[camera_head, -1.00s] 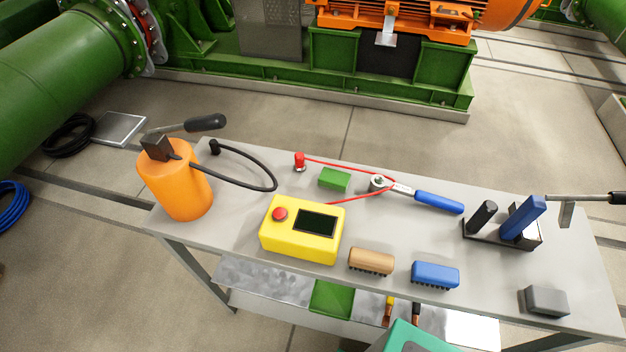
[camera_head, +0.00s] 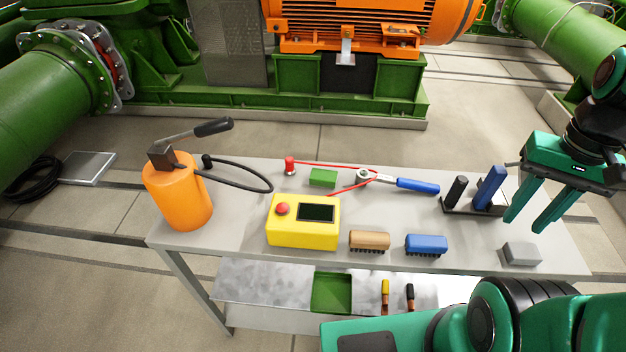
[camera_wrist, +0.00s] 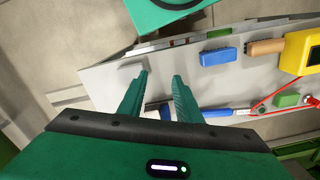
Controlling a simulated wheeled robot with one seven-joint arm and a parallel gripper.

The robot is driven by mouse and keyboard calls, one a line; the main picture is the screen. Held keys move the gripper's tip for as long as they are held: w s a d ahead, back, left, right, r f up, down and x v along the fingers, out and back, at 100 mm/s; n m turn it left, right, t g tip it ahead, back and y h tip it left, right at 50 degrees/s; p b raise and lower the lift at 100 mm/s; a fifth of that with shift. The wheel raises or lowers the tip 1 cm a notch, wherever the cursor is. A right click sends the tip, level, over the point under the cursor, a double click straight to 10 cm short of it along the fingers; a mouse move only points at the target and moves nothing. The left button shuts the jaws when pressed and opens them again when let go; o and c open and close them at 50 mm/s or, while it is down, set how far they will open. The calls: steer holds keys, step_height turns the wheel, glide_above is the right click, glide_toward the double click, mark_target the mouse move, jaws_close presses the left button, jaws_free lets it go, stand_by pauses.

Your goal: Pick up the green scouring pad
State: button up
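The green scouring pad (camera_head: 323,178) is a small green block lying on the grey table (camera_head: 230,225), behind the yellow box with a red button. It also shows in the wrist view (camera_wrist: 288,100) at the right, below the yellow box. My gripper (camera_head: 523,226) is over the right end of the table, well to the right of the pad. Its two teal fingers are apart with nothing between them. In the wrist view my gripper (camera_wrist: 160,74) is also open and empty, with the table under it.
The yellow box (camera_head: 290,237), a brown brush (camera_head: 369,240) and a blue brush (camera_head: 426,243) line the front. A red cord and blue-handled wrench (camera_head: 417,186) lie beside the pad. A holder with upright handles (camera_head: 489,187), grey block (camera_head: 522,253) and orange jack (camera_head: 177,195) stand around.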

steer(key=o, duration=0.4)
steer(key=shift+o, duration=1.3)
steer(key=shift+s+a+r+n, duration=0.15)
steer(key=shift+s+r+n, duration=0.1)
steer(key=shift+r+n, duration=0.05)
steer(key=n+t+y, duration=0.1)
steer(key=n+y, duration=0.3)
steer(key=n, duration=1.6)
glide_toward(324, 175)
steer(key=f, duration=0.2)
steer(key=shift+s+a+f+n, duration=0.2)
steer(key=shift+a+f+n, duration=0.1)
steer(key=shift+a, duration=0.1)
steer(key=shift+w+x, duration=0.15)
steer(key=shift+x, duration=1.3)
steer(key=shift+w+x, duration=0.2)
steer(key=shift+x, duration=1.25)
